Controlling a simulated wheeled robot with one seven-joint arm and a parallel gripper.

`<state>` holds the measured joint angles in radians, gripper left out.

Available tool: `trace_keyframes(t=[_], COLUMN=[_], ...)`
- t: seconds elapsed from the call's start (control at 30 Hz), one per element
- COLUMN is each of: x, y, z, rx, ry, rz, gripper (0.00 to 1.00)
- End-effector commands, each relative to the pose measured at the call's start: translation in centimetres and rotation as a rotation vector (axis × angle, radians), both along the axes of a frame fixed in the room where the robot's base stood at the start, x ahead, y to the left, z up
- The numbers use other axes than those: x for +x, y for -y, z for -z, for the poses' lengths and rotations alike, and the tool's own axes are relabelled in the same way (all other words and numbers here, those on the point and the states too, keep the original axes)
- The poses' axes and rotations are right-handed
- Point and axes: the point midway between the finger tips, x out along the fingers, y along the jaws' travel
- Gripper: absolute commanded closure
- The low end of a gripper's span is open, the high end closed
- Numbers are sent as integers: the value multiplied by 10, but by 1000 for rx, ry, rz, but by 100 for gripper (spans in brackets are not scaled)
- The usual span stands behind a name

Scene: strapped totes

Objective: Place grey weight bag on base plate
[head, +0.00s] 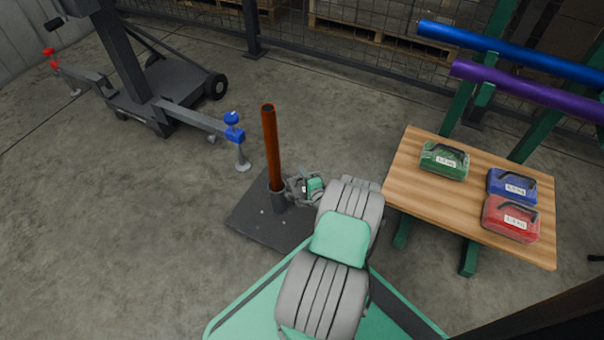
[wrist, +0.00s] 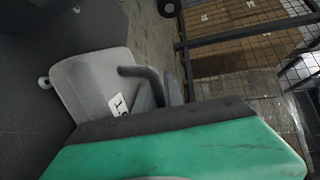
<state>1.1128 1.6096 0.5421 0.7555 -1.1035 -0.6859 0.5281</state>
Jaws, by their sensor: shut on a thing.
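The base plate (head: 258,222) is a dark square slab on the floor, with an orange-brown pole (head: 271,148) standing in a grey socket on it. My gripper (head: 300,187) is low at the right side of the pole, over or beside the plate's right edge. The grey weight bag (wrist: 88,82), with a dark handle and a white label, is at the gripper in the wrist view. My gripper is shut on it, though the fingertips are largely hidden. Dark plate surface shows beside the bag; whether the bag touches it cannot be told.
A wooden table (head: 415,170) at right holds green (head: 444,161), blue (head: 512,186) and red (head: 511,219) weight bags. Blue and purple tubes rest on a green rack behind. A wheeled stand (head: 165,88) is at upper left. Open concrete floor lies left of the plate.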

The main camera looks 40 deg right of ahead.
Motion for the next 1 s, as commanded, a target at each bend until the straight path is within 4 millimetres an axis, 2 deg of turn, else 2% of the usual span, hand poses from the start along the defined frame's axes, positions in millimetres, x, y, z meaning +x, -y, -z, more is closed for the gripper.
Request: trace_keyframes(t=[0.03, 0.3, 0.57, 0.9, 1.0], x=[0, 0, 0, -60, -68], y=[0, 0, 0, -19, -24], z=[1, 1, -1, -16, -17], rx=[0, 0, 1, 3, 3], ry=[0, -1, -2, -3, -2], rz=[0, 0, 0, 4, 1], gripper=[86, 66, 66, 66, 66])
